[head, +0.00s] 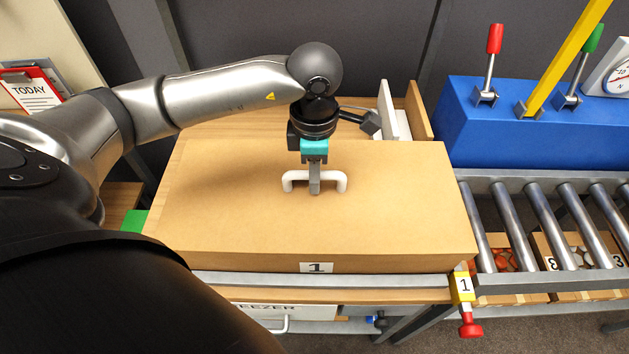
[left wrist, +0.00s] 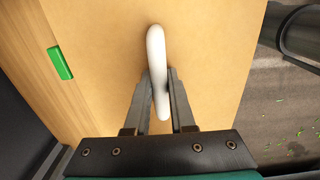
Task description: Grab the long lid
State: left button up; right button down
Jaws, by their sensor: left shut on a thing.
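The long lid (head: 400,210) is a wide tan cardboard cover with a label "1" on its front edge. It sits at the middle of the head view and also fills much of the left wrist view (left wrist: 210,50). A white handle (head: 336,181) stands on its top. My left gripper (head: 315,188) points down over the lid and is shut on the handle, with one finger on each side of the bar in the left wrist view (left wrist: 162,98). What lies beneath the lid is hidden. My right gripper is not in view.
A roller conveyor (head: 545,212) adjoins on the right, with numbered boxes below. A blue machine (head: 550,125) with red and green levers stands behind it. A red-handled clamp tagged 1 (head: 466,300) is at the front right corner. A wooden tray (head: 418,112) stands behind the lid.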

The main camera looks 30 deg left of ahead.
pick_arm(q)
grip_shut()
jog(key=shift+r, duration=0.15)
